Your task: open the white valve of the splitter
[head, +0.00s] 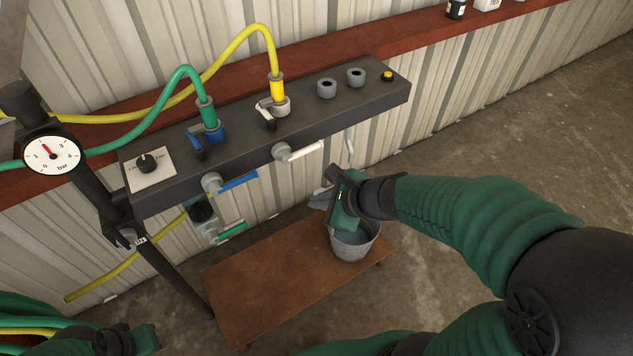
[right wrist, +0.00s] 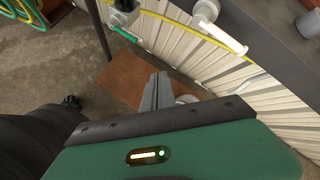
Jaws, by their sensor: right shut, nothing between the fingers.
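The splitter (head: 345,102) is a long dark grey box. Its white valve (head: 305,151) has a white lever on a pale round body at the front side, lying roughly along the box. The white lever also shows at the top of the right wrist view (right wrist: 222,38). My right gripper (head: 322,200) is shut and empty, below and to the right of the white lever and apart from it. Its closed fingers (right wrist: 157,91) show in the right wrist view, over the low bench. My left gripper (head: 112,342) is partly visible at the bottom left; its fingers cannot be made out.
A blue valve lever (head: 238,181) sits left of the white one, and a green lever (head: 230,232) is lower down. Green (head: 180,72) and yellow (head: 255,30) hoses rise from the splitter top. A metal bucket (head: 352,246) stands on a brown bench (head: 260,290) below my right gripper.

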